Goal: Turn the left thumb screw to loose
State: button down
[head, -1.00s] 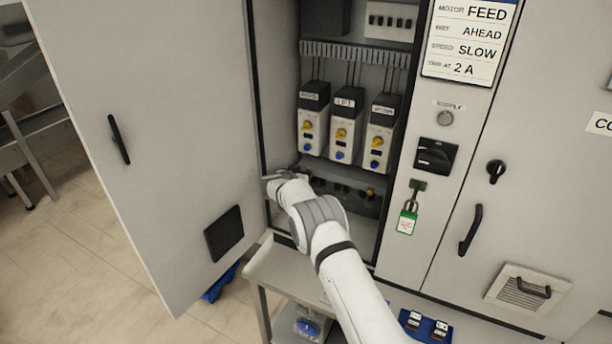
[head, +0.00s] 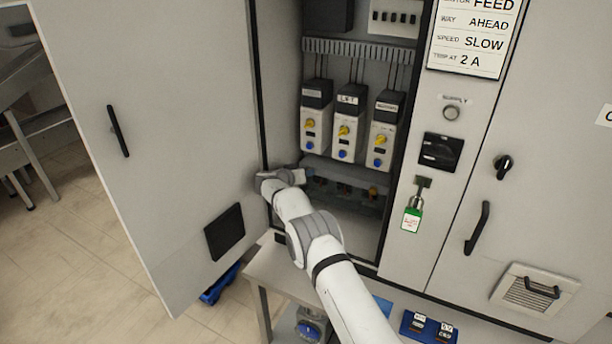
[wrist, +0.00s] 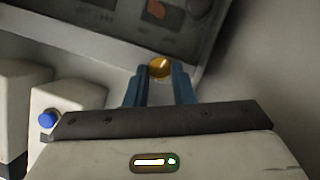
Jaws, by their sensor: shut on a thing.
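The left thumb screw (wrist: 159,68) is a small round brass head with a slot line, seen in the wrist view between my fingertips. My gripper (wrist: 160,80) has its two blue fingers shut on it, one on each side. In the head view my gripper (head: 300,176) reaches into the lower left of the open cabinet, and my wrist hides the left screw there. The dark panel (head: 345,190) that bears the screws runs along the bottom of the cabinet. An orange-brown screw head (head: 373,192) shows at its right end.
The open cabinet door (head: 160,130) stands close on the left of my arm. Several drive units (head: 348,125) with yellow and blue knobs hang above. A green-tagged padlock (head: 412,218) hangs below the black supply switch (head: 440,152). A bench (head: 285,275) stands below.

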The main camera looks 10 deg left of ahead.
aim_at(311, 150)
jog(key=shift+s+d+f, duration=0.1)
jog(key=shift+f, duration=0.3)
jog(key=c, duration=1.6)
grip_release()
jog(key=o, duration=0.4)
jog(key=shift+r, duration=0.2)
jog(key=shift+c, duration=0.2)
notch_tip(311, 150, up, 10)
jog(key=shift+r+b, duration=0.1)
jog(key=shift+b, duration=1.05)
